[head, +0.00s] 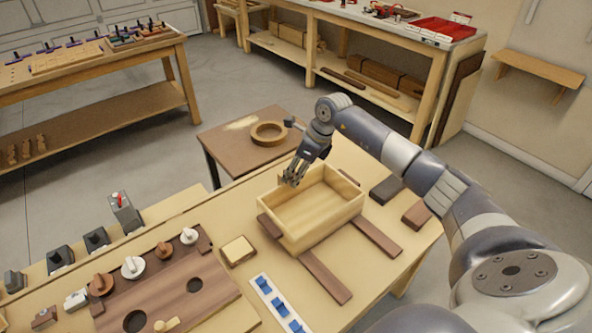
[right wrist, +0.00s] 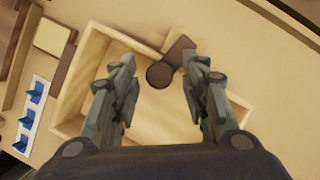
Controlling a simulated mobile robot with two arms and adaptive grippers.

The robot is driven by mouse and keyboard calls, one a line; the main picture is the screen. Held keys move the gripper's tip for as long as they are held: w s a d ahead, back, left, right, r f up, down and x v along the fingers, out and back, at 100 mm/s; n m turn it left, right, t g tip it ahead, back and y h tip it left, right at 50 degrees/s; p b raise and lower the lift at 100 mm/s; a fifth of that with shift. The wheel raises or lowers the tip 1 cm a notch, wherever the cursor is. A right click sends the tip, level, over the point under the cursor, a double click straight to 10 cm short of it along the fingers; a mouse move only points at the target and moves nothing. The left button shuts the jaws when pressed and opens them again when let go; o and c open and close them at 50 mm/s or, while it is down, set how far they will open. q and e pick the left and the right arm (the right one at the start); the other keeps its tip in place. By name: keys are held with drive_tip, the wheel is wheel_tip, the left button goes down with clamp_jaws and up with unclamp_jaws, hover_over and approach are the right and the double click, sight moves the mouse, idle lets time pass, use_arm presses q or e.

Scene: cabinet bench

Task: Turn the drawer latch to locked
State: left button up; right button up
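The open-topped light wood drawer box (head: 345,207) stands on the bench, and its rim also shows in the right wrist view (right wrist: 83,82). A dark brown latch-like piece with a round knob (right wrist: 160,75) and a flat arm (right wrist: 178,51) lies at the box's far wall in the right wrist view. My right gripper (head: 291,181) points down over the far left part of the box. Its fingers are apart, one on each side of the knob in the right wrist view (right wrist: 158,72), and hold nothing. The latch is mostly hidden in the head view. My left gripper is not in view.
Dark wooden strips (head: 325,277) lie in front of the box. A cream block (head: 237,250), blue hooks on a white strip (head: 281,306) and a brown board with knobs (head: 170,295) lie to the left. Dark blocks (head: 386,190) sit to the right.

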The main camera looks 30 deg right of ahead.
clamp_jaws()
drive_tip(key=shift+d+f+n+b, duration=0.25)
drive_tip(key=shift+n+b, duration=0.25)
drive_tip(key=shift+b, duration=0.4)
use_arm(q)
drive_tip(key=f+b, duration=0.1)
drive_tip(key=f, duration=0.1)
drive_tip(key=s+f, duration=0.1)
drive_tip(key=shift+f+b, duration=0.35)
drive_tip(key=shift+b, duration=0.05)
use_arm(e)
drive_tip(key=shift+d+r+n+g+y, duration=0.3)
drive_tip(key=shift+d+n+g+y, duration=0.15)
drive_tip(key=shift+n, duration=0.55)
drive_tip(key=shift+o, duration=1.5)
unclamp_jaws()
